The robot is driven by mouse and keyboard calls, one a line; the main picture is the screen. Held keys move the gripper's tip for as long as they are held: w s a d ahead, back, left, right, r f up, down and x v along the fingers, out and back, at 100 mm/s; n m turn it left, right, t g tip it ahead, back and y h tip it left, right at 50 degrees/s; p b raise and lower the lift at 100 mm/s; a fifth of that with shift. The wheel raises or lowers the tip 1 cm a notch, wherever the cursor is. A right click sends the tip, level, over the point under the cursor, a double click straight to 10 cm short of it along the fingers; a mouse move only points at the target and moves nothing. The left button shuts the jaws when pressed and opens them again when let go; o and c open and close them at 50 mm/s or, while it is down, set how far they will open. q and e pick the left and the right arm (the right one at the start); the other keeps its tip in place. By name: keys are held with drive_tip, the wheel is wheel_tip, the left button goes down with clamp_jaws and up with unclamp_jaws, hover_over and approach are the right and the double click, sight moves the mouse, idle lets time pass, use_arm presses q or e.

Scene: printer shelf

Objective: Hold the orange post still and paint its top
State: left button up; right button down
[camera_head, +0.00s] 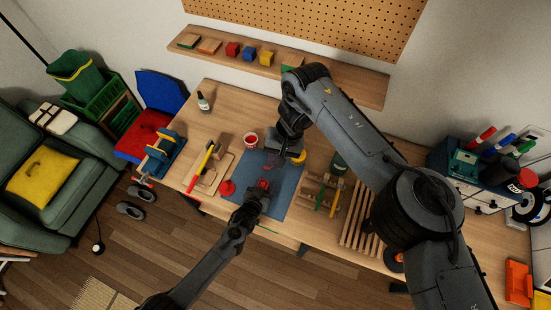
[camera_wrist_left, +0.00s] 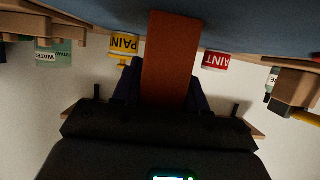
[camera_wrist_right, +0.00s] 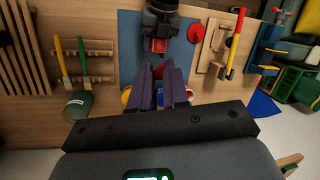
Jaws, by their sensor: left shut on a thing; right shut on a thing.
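The orange post (camera_wrist_left: 170,60) stands between my left gripper's fingers, and they are shut on it over the blue mat (camera_head: 288,190). Its top shows in the head view (camera_head: 263,184) and right wrist view (camera_wrist_right: 158,46). My left gripper (camera_head: 261,191) is at the mat's front part. My right gripper (camera_head: 282,153) is above the mat's back part, a little behind the post. In the right wrist view its fingers (camera_wrist_right: 161,80) are nearly together; the thing they hold is too hidden to name. A red paint pot (camera_head: 250,140) and a yellow paint pot (camera_head: 298,157) stand near the mat's back.
A wooden rack (camera_head: 323,190) with green- and yellow-handled brushes stands right of the mat, a green water jar (camera_head: 338,164) behind it. A red round thing (camera_head: 227,187) and a yellow-handled hammer (camera_head: 203,161) lie left. A wall shelf (camera_head: 335,83) spans the back.

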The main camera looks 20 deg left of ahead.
drive_tip(key=shift+r, duration=0.15)
drive_tip(key=shift+r, duration=1.4)
use_arm(q)
drive_tip(key=o, duration=1.2)
drive_tip(key=shift+c, duration=0.2)
